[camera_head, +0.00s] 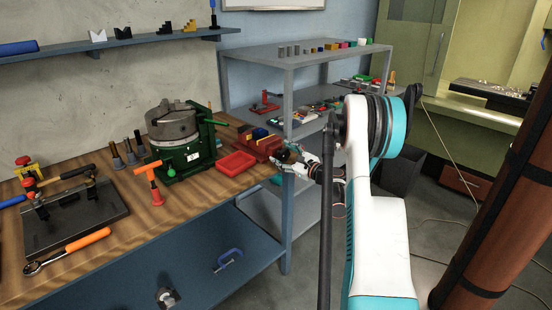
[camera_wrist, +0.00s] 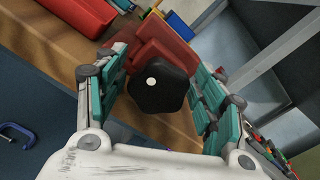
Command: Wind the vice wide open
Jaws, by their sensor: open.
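The red vice (camera_head: 254,144) sits at the right end of the wooden bench, with blue and yellow pieces at its top. In the wrist view its red body (camera_wrist: 168,48) lies behind a dark, rounded, many-sided knob (camera_wrist: 158,84) with a white dot at its centre. My gripper (camera_head: 286,158) is at the bench's right edge, by the vice's near end. In the wrist view my gripper (camera_wrist: 160,95) is open, with one teal-padded finger on each side of the knob. I cannot tell whether either finger touches it. The vice's jaw gap is not clearly visible.
A red tray (camera_head: 237,163) lies left of the vice. A green machine with a grey chuck (camera_head: 172,122) stands further left, with an orange-handled tool (camera_head: 148,176) before it. A grey shelf (camera_head: 290,60) stands behind. A blue clamp (camera_head: 229,260) lies on the lower shelf.

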